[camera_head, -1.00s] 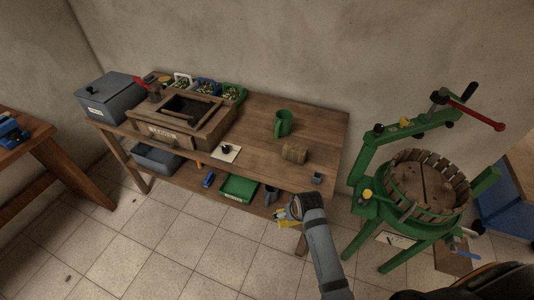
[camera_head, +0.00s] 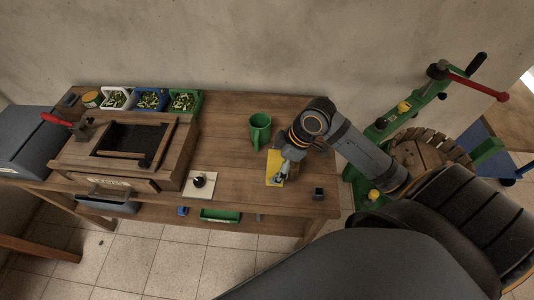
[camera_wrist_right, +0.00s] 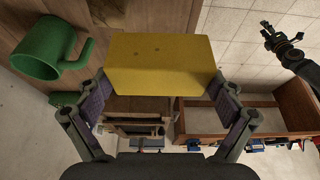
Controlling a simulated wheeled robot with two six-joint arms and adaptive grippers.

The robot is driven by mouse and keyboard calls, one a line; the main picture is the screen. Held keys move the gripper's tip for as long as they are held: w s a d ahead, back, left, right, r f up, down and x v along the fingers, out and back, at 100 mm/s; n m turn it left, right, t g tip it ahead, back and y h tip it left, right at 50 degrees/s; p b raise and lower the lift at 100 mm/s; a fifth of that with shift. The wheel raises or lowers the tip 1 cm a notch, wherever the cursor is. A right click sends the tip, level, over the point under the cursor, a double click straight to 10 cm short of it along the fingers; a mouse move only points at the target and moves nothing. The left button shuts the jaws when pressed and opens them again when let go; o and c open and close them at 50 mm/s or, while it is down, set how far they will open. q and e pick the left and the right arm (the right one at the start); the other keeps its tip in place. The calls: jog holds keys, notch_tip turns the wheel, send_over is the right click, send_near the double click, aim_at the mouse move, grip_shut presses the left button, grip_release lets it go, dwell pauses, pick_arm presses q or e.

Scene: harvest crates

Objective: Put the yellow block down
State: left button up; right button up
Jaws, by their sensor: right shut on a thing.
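The yellow block (camera_head: 274,167) is in my right gripper (camera_head: 283,163), over the right part of the wooden workbench (camera_head: 228,160). In the right wrist view the block (camera_wrist_right: 160,64) fills the space between the two fingers of my right gripper (camera_wrist_right: 160,100), which is shut on it. I cannot tell whether the block's underside touches the bench top. What looks like my left gripper (camera_wrist_right: 284,42) shows small at the upper right of the wrist view, over the floor; its jaws are too small to judge.
A green mug (camera_head: 260,131) stands just left of the right gripper. A white card (camera_head: 200,184) with a dark knob lies further left. A small dark cup (camera_head: 318,194) is near the front right corner. The wooden crusher box (camera_head: 170,164) and crates fill the left; a green press stands right.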

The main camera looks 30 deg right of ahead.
jog(key=shift+w+a+f, duration=0.2)
jog(key=shift+w+a, duration=0.1)
jog(key=shift+w, duration=0.05)
jog(key=w+a+f, duration=0.2)
jog(key=w+f, duration=0.1)
jog(key=w+a+f+p, duration=0.1)
jog(key=w+a+f, duration=0.1)
jog(key=w+f, duration=0.1)
jog(key=w+a+f, duration=0.2)
jog(key=w+f, duration=0.1)
jog(key=w, duration=0.2)
jog(key=shift+w+a, duration=0.1)
jog(key=shift+a, duration=0.05)
notch_tip(320, 180, down, 3)
jog(key=shift+w+a+f+p, duration=0.15)
jog(key=shift+f+p, duration=0.05)
jog(key=shift+p, duration=0.55)
pick_arm(q)
jog(key=shift+w+d+r, duration=0.1)
jog(key=shift+w+r, duration=0.1)
jog(key=shift+r, duration=0.45)
jog(key=shift+w+r, duration=0.15)
jog(key=shift+r, duration=0.45)
pick_arm(e)
jog(key=shift+f, duration=0.2)
jog(key=o, duration=1.3)
jog(key=shift+f, duration=0.1)
jog(key=shift+c, duration=0.2)
pick_arm(q)
jog(key=shift+s, duration=0.1)
